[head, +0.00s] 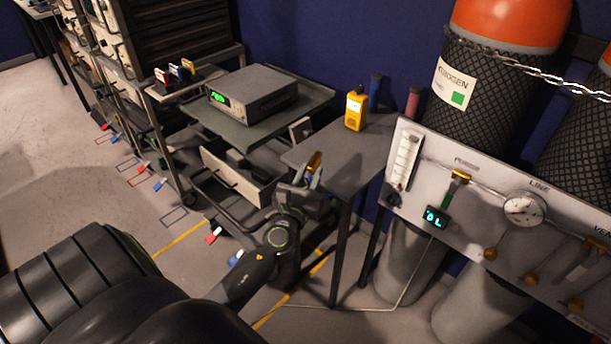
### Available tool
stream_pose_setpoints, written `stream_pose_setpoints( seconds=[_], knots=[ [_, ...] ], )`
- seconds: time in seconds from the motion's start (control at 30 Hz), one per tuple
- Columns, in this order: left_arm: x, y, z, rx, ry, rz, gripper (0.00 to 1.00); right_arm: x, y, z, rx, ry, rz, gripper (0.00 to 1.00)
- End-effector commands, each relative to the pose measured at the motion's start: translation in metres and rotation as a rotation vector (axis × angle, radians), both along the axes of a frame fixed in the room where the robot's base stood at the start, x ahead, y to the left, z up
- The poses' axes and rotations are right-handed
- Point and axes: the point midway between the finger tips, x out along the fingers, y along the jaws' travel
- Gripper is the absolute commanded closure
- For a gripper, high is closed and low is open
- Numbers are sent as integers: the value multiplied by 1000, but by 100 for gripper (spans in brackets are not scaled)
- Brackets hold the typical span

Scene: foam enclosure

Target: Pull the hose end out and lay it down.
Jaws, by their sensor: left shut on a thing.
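My left gripper (305,188) is in the middle of the view, by the left front corner of the grey side table. It is shut on a small brass-coloured piece with some blue beside it, which looks like the hose end (315,162). The jaws hide part of it. A thin pale hose (411,279) hangs from the gas panel (476,204) at the right, reaches the floor and runs left behind my arm. Its link to the held piece is hidden. My right gripper is not in view.
The grey table (352,150) bears a yellow handheld meter (355,109). Left of it stands a cart with a grey instrument (252,92) and an open drawer (236,177). Netted gas cylinders (480,95) stand behind the panel. Open floor (60,150) lies at the left.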

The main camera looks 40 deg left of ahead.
Motion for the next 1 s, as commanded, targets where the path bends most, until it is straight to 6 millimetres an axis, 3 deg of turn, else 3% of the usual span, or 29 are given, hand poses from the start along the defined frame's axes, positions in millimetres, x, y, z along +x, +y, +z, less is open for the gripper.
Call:
stream_pose_setpoints(
  seconds=[0.8,1.0],
  knots=[
    [81,-7,-15,-1,-1,0,100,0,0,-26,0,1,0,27],
    [81,-6,-39,0,1,0,100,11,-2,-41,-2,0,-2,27]
  ],
)
